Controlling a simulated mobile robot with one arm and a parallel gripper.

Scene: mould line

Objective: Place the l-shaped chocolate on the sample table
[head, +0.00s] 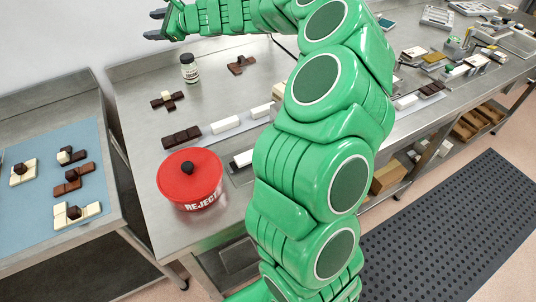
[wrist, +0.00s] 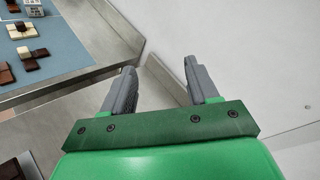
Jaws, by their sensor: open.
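I cannot tell for certain which chocolate is the L-shaped one.
A red reject tub (head: 190,180) stands at the bench's front left corner. A jar (head: 189,68) stands at the back. A dark bar (head: 181,138) lies beside a pale strip with white bars. A gap separates bench and sample table. My arm hides the bench's middle.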

